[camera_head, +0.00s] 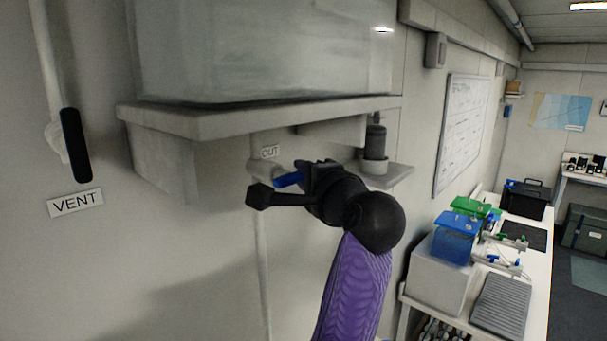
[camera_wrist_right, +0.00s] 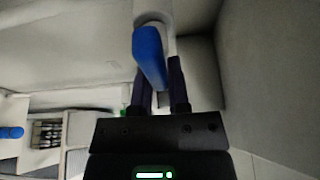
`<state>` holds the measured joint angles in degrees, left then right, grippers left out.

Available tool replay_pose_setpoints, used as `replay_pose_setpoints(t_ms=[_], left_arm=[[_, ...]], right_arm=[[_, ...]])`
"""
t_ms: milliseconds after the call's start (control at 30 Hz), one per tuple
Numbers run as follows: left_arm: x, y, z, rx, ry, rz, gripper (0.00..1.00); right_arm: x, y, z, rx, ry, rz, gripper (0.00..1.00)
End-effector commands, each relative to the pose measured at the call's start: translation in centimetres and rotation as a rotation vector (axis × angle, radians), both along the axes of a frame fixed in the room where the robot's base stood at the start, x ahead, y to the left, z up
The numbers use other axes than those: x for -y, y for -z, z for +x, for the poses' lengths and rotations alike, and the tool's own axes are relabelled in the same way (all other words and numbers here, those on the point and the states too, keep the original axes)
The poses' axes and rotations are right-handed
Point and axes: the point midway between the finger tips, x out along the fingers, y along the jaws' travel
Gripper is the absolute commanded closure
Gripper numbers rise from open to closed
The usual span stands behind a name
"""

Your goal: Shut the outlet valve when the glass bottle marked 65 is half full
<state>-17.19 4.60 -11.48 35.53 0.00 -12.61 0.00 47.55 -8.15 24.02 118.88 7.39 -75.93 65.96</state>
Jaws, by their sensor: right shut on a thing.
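In the right wrist view the blue handle (camera_wrist_right: 150,58) lies between the two dark fingers, in front of the pale pipe fitting. My left gripper is not in view. I cannot make out a glass bottle marked 65 or any fill level in these views.
A dark cylinder in a pale cup (camera_head: 375,145) sits on a small bracket just right of my right gripper. A black VENT handle (camera_head: 75,145) is on the wall at left. A bench at right holds a blue-lidded box (camera_head: 455,238) and a grey ribbed mat (camera_head: 502,303).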

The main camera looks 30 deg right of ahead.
Motion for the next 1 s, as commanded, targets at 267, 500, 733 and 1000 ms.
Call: replay_pose_setpoints(t_ms=[267,500,733,1000], left_arm=[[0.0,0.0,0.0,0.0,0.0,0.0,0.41],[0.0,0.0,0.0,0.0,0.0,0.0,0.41],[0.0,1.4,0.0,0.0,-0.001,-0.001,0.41],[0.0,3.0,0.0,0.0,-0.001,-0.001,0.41]], right_arm=[[0.0,0.0,0.0,-0.001,0.0,0.001,0.48],[0.0,0.0,0.0,-0.001,0.0,0.0,0.44],[-0.1,0.3,-2.6,0.005,0.002,0.0,0.44],[-0.4,0.1,-8.5,0.005,0.003,0.0,0.44]])
